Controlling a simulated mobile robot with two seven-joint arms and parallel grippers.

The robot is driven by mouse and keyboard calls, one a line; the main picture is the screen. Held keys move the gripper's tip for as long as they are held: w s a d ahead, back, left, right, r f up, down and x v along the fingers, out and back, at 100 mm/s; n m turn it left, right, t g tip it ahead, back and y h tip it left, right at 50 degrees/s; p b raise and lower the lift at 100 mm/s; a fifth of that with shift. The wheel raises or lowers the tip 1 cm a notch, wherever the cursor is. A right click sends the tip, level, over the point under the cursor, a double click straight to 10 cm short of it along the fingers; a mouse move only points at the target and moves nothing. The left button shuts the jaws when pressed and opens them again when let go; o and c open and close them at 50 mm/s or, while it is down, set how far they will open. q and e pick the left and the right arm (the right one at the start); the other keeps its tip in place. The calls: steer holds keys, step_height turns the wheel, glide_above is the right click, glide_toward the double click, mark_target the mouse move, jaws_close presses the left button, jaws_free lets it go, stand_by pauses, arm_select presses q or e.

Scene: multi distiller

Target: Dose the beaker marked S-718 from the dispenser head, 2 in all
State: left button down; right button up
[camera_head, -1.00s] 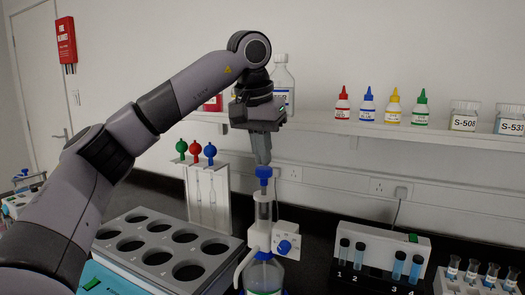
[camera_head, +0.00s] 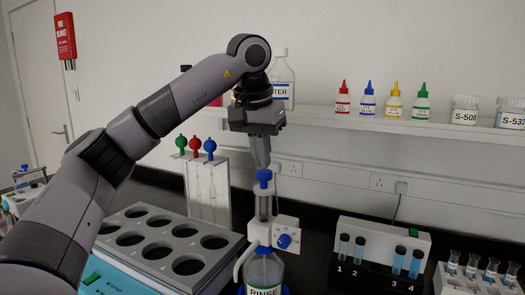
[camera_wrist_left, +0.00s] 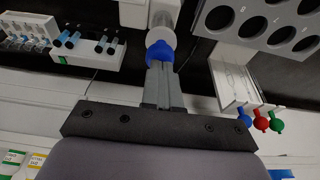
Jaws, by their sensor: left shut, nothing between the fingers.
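The dispenser head (camera_head: 259,232) is white, with a blue-capped plunger (camera_head: 264,176), and sits on a bottle labelled RINSE (camera_head: 263,273). My left gripper (camera_head: 262,166) points straight down above the plunger, shut and empty. Its fingertips appear to touch the blue cap. In the left wrist view the shut fingers (camera_wrist_left: 163,72) meet the blue cap (camera_wrist_left: 160,52). No beaker marked S-718 can be read in either view. The area below the dispenser's spout is cut off or hidden. My right gripper is not in view.
A rack with numbered holes (camera_head: 215,243) stands left of the dispenser. Behind it is a stand with green, red and blue bulbs (camera_head: 223,180). A tube rack (camera_head: 383,237) stands to the right. The shelf holds dropper bottles and containers marked S-508 (camera_head: 465,112) and S-53, partly cut off.

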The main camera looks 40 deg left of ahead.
arm_select(q)
steer(key=v, duration=0.6)
steer(key=shift+r, duration=0.2)
steer(key=shift+s, duration=0.1)
